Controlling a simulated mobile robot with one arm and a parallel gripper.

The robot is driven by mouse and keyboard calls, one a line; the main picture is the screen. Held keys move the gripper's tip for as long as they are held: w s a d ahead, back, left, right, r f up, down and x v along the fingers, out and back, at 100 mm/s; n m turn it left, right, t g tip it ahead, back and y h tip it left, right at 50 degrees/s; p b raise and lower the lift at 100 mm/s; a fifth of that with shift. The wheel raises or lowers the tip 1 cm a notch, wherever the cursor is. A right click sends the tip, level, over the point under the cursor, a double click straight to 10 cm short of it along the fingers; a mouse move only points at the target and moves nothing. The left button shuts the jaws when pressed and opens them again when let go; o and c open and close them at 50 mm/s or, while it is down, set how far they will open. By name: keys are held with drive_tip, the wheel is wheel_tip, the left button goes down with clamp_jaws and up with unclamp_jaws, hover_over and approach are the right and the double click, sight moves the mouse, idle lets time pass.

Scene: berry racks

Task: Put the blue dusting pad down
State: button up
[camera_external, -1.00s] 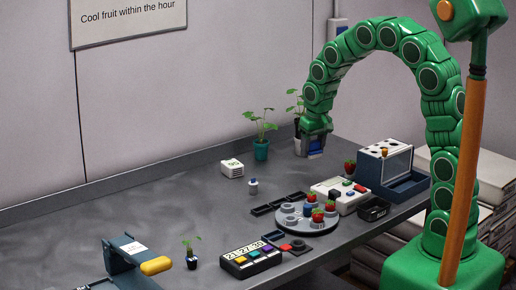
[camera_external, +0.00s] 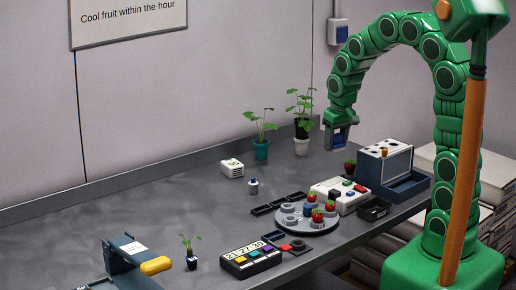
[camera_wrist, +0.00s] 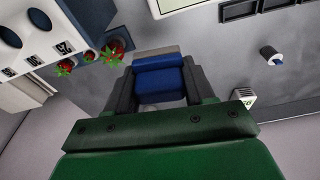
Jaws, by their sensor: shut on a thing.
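My gripper (camera_external: 340,145) hangs pointing down over the far right part of the grey bench, left of the white-and-blue block with holes. It is shut on the blue dusting pad (camera_wrist: 160,80), which lies between the two dark fingers in the wrist view. The pad has a blue body with a paler grey strip along its far edge. In the external view only a small part of the pad shows between the fingers. The pad appears to be clear of the bench top, but its exact height is hard to tell.
Potted plants (camera_external: 262,128) stand along the wall. A round grey tray (camera_external: 306,226) holds strawberries. The bench (camera_external: 130,220) is bare at left centre.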

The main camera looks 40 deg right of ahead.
drive_tip(key=d+n, duration=0.1)
drive_tip(key=d, duration=0.9)
approach(331, 164)
drive_tip(key=shift+s+f, duration=0.15)
drive_tip(key=shift+f, duration=0.7)
drive_tip(key=shift+w+d+f, duration=0.2)
drive_tip(key=shift+w+f, duration=0.4)
drive_tip(key=shift+f, duration=1.65)
drive_tip(key=shift+f, duration=0.1)
drive_tip(key=o, duration=1)
drive_tip(key=shift+o, duration=0.2)
